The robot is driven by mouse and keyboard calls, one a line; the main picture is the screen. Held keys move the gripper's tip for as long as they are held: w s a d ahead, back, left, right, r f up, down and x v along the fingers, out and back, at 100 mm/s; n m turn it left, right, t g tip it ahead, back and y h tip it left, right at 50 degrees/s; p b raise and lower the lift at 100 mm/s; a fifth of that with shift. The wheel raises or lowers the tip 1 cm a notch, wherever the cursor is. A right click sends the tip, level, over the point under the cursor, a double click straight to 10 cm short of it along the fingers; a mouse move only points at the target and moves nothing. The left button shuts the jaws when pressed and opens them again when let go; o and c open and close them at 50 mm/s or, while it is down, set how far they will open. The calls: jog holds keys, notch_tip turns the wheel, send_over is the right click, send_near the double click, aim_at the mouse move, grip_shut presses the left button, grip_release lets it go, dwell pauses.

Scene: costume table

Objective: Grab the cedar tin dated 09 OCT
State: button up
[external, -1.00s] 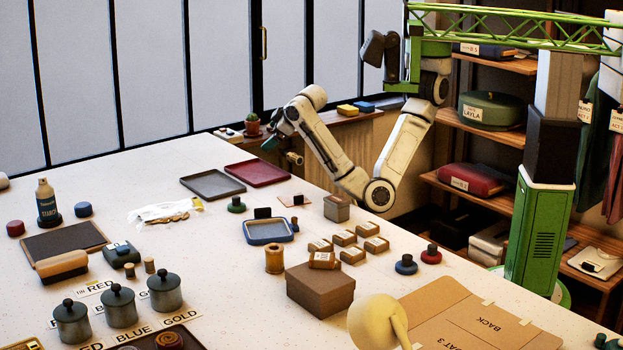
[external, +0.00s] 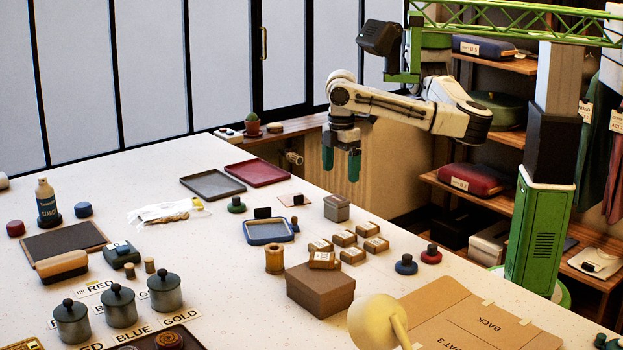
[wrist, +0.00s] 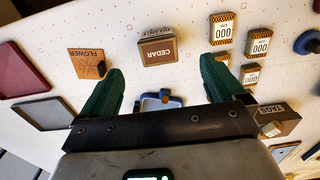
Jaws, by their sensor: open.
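My gripper (external: 341,164) is open and empty, pointing down above the far right part of the table; its green fingers also show in the wrist view (wrist: 162,78). Several small brown tins with pale labels stand in a cluster, among them one (external: 344,238) in the external view. In the wrist view they lie to the right, including a tin (wrist: 225,31) and another tin (wrist: 258,44). Their print looks like large "000"; no date is legible. One tin (external: 323,261) sits on a brown box (external: 320,292). A grey-brown box (wrist: 157,49) marked CEDAR stands between the fingers' directions, apart from them.
The CEDAR box (external: 337,208) stands behind the tins. A blue tray (external: 268,232), a wooden spool (external: 274,260) and dark blue and red knobbed stamps (external: 406,264) surround the cluster. Grey and red trays (external: 257,173) lie farther back. A yellow lamp (external: 375,320) stands in front.

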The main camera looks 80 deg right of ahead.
aim_at(337, 199)
notch_tip(337, 199, down, 4)
jog(key=shift+f, duration=0.25)
jog(key=shift+w+a+f, duration=0.1)
jog(key=shift+w+f, duration=0.15)
jog(key=shift+f, duration=1.15)
jog(key=shift+w+a+f, duration=0.1)
jog(key=shift+w+f, duration=0.1)
jog(key=shift+f, duration=1.15)
jog(key=c, duration=1.1)
jog(key=shift+r, duration=0.15)
